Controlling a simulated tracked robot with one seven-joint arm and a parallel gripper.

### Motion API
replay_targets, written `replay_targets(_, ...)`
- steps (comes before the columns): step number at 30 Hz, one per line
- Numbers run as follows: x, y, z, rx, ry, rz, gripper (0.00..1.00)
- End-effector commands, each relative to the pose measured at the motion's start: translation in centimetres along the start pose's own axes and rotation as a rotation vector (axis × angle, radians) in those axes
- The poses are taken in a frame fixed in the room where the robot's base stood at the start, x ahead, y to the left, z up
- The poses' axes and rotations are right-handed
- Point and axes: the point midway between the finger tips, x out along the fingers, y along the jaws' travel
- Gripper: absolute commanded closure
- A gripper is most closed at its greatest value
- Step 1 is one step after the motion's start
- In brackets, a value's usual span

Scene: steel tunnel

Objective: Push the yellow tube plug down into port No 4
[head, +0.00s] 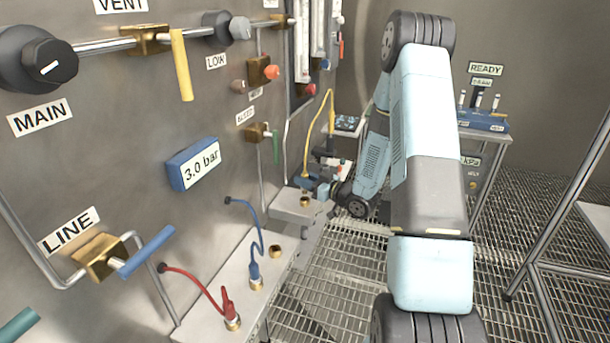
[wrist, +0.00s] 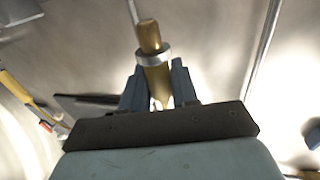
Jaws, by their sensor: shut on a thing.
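The yellow tube (head: 318,125) hangs from the panel in the head view and runs down to my gripper (head: 309,183). In the wrist view my gripper (wrist: 154,88) is shut on the yellow tube plug (wrist: 155,72), a brass-yellow piece with a silver collar between the two blue-grey fingers. A brass port (head: 305,202) sits on the ledge just below my gripper in the head view; I cannot read its number. The plug's lower end is too small and covered to tell whether it touches the port.
A red plug (head: 231,310) and a blue plug (head: 254,272) sit in nearer ports on the ledge (head: 215,318). An empty brass port (head: 276,250) lies beyond them. The wall panel with valves stands close on the left. Grated floor (head: 350,290) lies right of the ledge.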

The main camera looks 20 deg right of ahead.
Motion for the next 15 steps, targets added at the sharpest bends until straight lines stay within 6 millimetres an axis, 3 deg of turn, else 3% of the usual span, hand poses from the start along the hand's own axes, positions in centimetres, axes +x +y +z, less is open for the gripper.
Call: replay_targets(15,-0.04,0.04,1.16,-0.001,0.001,0.001,1.00)
